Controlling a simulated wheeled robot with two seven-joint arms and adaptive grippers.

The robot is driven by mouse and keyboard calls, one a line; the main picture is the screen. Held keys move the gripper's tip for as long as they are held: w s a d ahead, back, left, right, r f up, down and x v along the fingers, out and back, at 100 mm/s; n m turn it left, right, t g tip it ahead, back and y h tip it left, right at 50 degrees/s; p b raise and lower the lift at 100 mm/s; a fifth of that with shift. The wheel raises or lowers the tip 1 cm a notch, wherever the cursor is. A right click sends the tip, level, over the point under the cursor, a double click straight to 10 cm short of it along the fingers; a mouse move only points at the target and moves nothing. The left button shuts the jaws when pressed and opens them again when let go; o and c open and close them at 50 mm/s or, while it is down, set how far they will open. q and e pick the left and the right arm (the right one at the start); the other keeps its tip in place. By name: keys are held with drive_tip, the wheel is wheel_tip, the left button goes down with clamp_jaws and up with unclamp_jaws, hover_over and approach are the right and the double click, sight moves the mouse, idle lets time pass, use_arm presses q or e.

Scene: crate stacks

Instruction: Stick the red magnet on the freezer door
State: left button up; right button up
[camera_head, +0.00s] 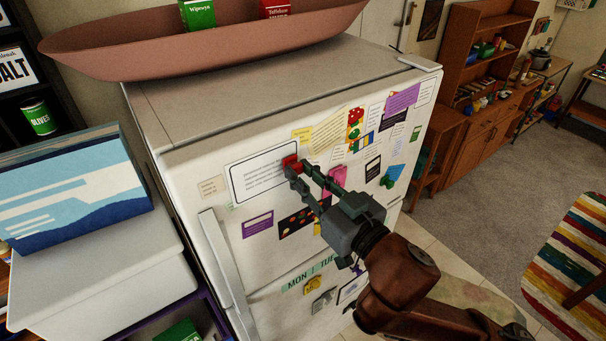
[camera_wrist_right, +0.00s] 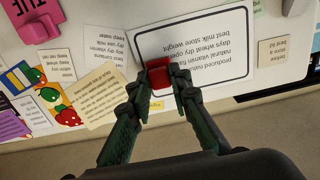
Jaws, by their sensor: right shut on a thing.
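The red magnet (camera_head: 290,161) is a small red block between the fingertips of my right gripper (camera_head: 297,169). My right gripper is shut on it. It is at the upper part of the white freezer door (camera_head: 222,219), in front of the right part of a white card with a dark border (camera_head: 257,177). In the right wrist view the red magnet (camera_wrist_right: 159,75) sits between the two fingertips, over the printed card (camera_wrist_right: 205,45). I cannot tell whether the magnet touches the door. My left gripper is not in view.
Papers and magnets crowd the door's right side, including a purple note (camera_head: 403,98) and a pink one (camera_head: 334,180). A long door handle (camera_head: 228,270) runs at left. A brown boat-shaped tray (camera_head: 120,52) lies on top. A white bin (camera_head: 100,262) stands at left.

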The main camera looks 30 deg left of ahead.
drive_tip(key=shift+w+a, duration=0.1)
drive_tip(key=shift+a, duration=0.1)
idle(0.4)
idle(0.4)
idle(0.5)
drive_tip(key=o, duration=1)
drive_tip(key=shift+a, duration=0.1)
drive_tip(key=shift+c, duration=0.2)
drive_tip(key=shift+d, duration=0.2)
drive_tip(key=p+v, duration=0.1)
drive_tip(key=v, duration=0.5)
drive_tip(key=shift+s+d, duration=0.25)
drive_tip(key=shift+d, duration=0.1)
